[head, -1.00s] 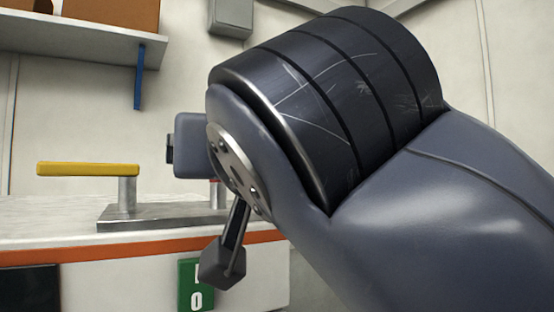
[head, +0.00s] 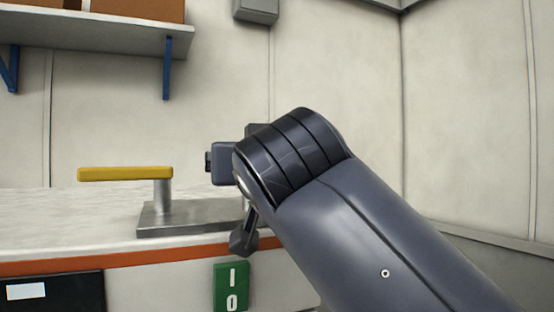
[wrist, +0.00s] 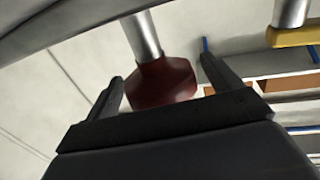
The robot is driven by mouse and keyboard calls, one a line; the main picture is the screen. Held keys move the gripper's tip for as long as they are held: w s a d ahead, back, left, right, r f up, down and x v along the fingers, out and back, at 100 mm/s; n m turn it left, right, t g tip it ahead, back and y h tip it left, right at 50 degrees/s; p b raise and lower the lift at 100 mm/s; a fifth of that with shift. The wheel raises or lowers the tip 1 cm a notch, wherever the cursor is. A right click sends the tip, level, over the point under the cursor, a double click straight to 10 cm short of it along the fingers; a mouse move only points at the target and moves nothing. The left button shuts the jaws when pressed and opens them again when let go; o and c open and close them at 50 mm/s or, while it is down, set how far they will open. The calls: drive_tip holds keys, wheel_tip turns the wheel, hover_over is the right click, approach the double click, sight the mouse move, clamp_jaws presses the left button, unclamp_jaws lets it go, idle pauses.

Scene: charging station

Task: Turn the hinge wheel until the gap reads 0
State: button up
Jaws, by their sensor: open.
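In the wrist view, a dark red faceted knob (wrist: 165,80) on a metal post shows between and beyond the fingertips of my gripper (wrist: 161,69). It may be the hinge wheel; I cannot tell for sure. My gripper is open, and no contact with the knob can be made out. A yellow bar (head: 125,173) on a short post stands on a metal plate (head: 185,221) on the bench; the bar also shows in the wrist view (wrist: 293,35). No gap reading is visible.
The white bench (head: 50,213) has an orange front edge. A green panel (head: 231,288) marked I and 0 and a dark panel (head: 60,292) are on its front. A shelf (head: 100,30) with brown boxes hangs above. Bare wall and a corner lie to the right.

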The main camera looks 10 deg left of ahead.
drive_tip(key=shift+c, duration=0.5)
drive_tip(key=c, duration=0.9)
drive_tip(key=shift+d+r+n+g+y+p, duration=0.15)
drive_tip(key=shift+n+g+y+p, duration=0.35)
drive_tip(key=shift+y+p, duration=0.4)
drive_tip(key=shift+n+g+y+p, duration=0.6)
drive_tip(key=shift+n+g+y, duration=0.2)
drive_tip(key=shift+n+y, duration=0.5)
drive_tip(key=shift+f+n+g+y+b, duration=0.2)
drive_tip(key=shift+n+g+y+b, duration=0.55)
drive_tip(key=shift+g+y, duration=0.3)
drive_tip(key=shift+w+n+g+y+b, duration=0.1)
drive_tip(key=shift+n+g+y+b, duration=1.1)
drive_tip(key=shift+g, duration=0.35)
drive_tip(key=shift+n+g+y, duration=0.85)
drive_tip(key=shift+n+g, duration=0.7)
drive_tip(key=shift+g, duration=0.55)
drive_tip(key=shift+n+g, duration=0.3)
drive_tip(key=shift+g, duration=0.1)
